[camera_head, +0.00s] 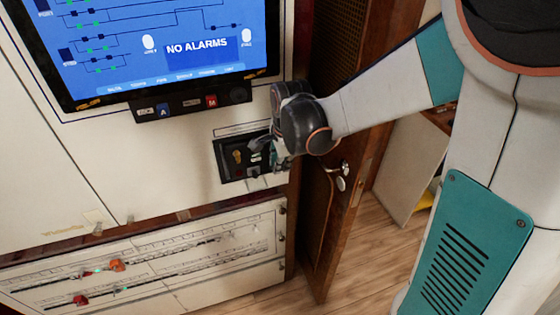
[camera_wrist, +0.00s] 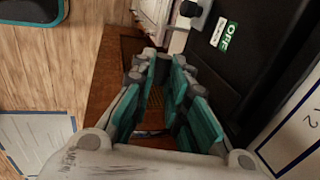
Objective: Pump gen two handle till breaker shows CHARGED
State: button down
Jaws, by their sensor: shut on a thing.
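The breaker (camera_head: 229,160) is a dark recessed unit in the pale cabinet front, with a small yellowish part on its left. In the wrist view its black face (camera_wrist: 262,60) carries a green OFF label (camera_wrist: 229,37). My gripper (camera_head: 274,150) is at the breaker's right side. In the wrist view its teal-padded fingers (camera_wrist: 165,58) are closed in at the tips. The charging handle is mostly hidden by my fingers, at the place where they grip. I cannot read a CHARGED sign in either view.
A screen (camera_head: 160,45) above reads NO ALARMS, with a strip of buttons (camera_head: 190,104) under it. A wooden door (camera_head: 335,200) with a metal lever (camera_head: 341,178) stands close on the right. Lower drawers (camera_head: 150,265) carry red and orange knobs. Wooden floor shows at lower right.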

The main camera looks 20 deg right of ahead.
jog(key=shift+s+f+t+b, duration=0.85)
jog(key=shift+f+t+b, duration=0.1)
jog(key=shift+t+b, duration=0.5)
jog(key=shift+s+f+t+b, duration=0.85)
jog(key=shift+f+t+b, duration=0.1)
jog(key=shift+t+b, duration=0.45)
jog(key=c, duration=1.6)
grip_release()
jog(key=shift+o, duration=0.2)
jog(key=v, duration=1.1)
jog(key=shift+s+r, duration=0.2)
jog(key=shift+r, duration=0.15)
